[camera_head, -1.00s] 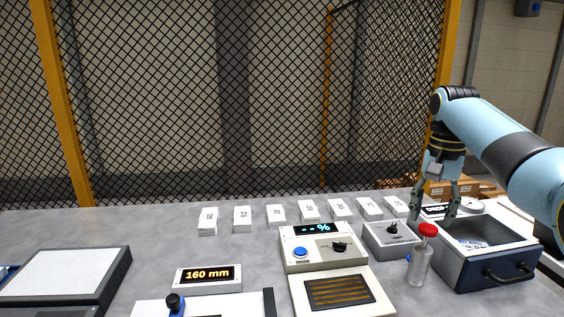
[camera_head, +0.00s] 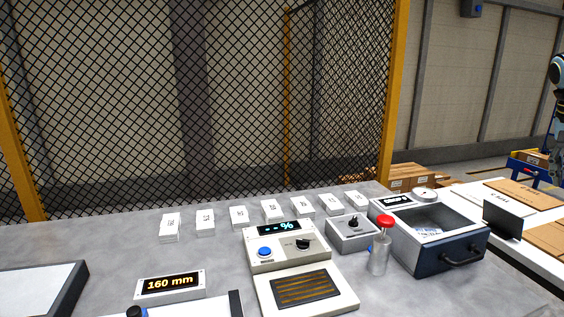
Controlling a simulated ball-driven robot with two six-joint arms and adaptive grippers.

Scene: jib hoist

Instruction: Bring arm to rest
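My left gripper is not in view either. On the grey bench (camera_head: 100,245) stand a control box (camera_head: 286,245) with a blue button, a black knob and a "- - %" display, and a slatted plate (camera_head: 306,289) in front of it.
Several white labelled blocks (camera_head: 240,217) line the back. A "160 mm" display (camera_head: 171,286) is at front left. Mesh fence (camera_head: 230,100) stands behind; cardboard (camera_head: 525,192) lies at right.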

